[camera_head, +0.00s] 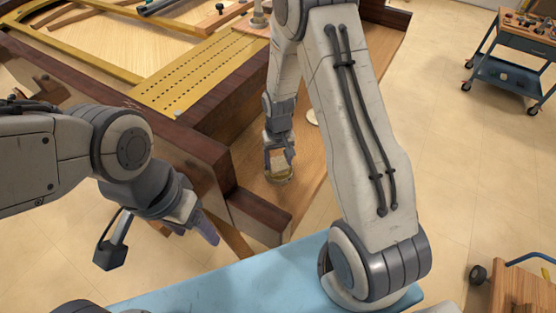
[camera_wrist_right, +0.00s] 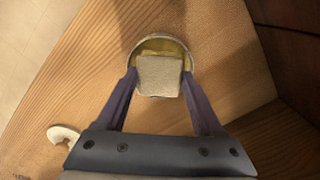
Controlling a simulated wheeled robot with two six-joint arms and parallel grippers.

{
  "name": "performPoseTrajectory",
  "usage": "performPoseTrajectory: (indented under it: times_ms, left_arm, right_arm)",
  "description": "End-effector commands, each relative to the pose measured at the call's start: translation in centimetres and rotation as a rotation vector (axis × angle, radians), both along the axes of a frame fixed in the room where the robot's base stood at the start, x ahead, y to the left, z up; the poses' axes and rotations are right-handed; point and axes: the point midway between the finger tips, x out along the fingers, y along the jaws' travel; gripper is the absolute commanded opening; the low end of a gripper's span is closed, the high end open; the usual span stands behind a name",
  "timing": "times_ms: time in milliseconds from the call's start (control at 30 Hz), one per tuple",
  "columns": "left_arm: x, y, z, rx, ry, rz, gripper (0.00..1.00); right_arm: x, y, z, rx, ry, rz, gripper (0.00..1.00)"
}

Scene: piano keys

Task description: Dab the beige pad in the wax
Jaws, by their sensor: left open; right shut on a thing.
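The beige pad (camera_wrist_right: 159,76) is a small block held between the fingers of my right gripper (camera_wrist_right: 160,84). The round wax tin (camera_wrist_right: 160,41) with yellowish wax lies on the wooden surface, directly beyond and under the pad in the right wrist view. The pad overlaps the tin's near part; I cannot tell whether it touches the wax. In the head view my right gripper (camera_head: 280,158) points down over the tin (camera_head: 281,179), with the pad between its fingers. My left gripper (camera_head: 205,228) is at the lower left, away from the tin and empty.
A pale round item (camera_wrist_right: 63,134) lies on the wood left of my right gripper. The piano's dark wooden case (camera_head: 200,140) runs between my arms. A light blue surface (camera_head: 230,287) is in front. A tool cart (camera_head: 510,70) stands at the upper right.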

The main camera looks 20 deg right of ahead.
Motion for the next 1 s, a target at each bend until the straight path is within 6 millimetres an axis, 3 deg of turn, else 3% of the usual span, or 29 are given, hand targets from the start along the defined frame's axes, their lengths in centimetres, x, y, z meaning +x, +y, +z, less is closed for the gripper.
performPoseTrajectory:
  times_ms: [733,1000]
  left_arm:
    - [0.0,0.0,5.5,0.000,0.000,0.000,0.68]
    - [0.0,0.0,5.9,0.000,0.000,0.000,0.68]
  right_arm:
    - [0.0,0.0,6.3,0.000,-0.001,0.000,0.24]
    - [0.0,0.0,6.9,0.000,-0.001,0.000,0.24]
